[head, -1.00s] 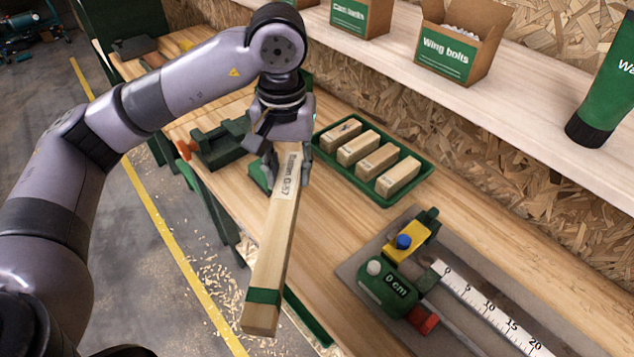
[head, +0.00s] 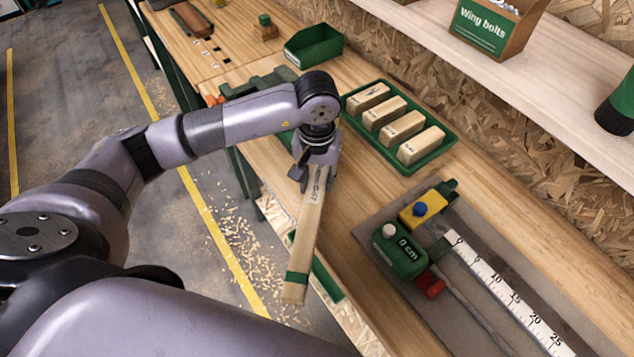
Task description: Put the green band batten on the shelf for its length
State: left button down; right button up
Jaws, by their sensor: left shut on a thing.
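The green band batten (head: 309,230) is a long pale wooden bar with a green band near its lower end and a printed label near its upper end. My left gripper (head: 317,172) is shut on its upper end, and the batten slants down toward the front edge of the workbench. I cannot tell whether it touches the bench. A pale shelf (head: 550,110) runs along the chipboard wall at the upper right. My right gripper is not in view.
A green tray (head: 450,150) with several wooden blocks lies behind my left gripper. A green bin (head: 313,43) sits farther along the bench. Shavings litter the floor.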

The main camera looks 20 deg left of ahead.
aim_at(317, 182)
pick_arm(q)
jog(key=shift+f, duration=1.6)
jog(key=c, duration=1.1)
grip_release()
jog(key=shift+r, duration=0.15)
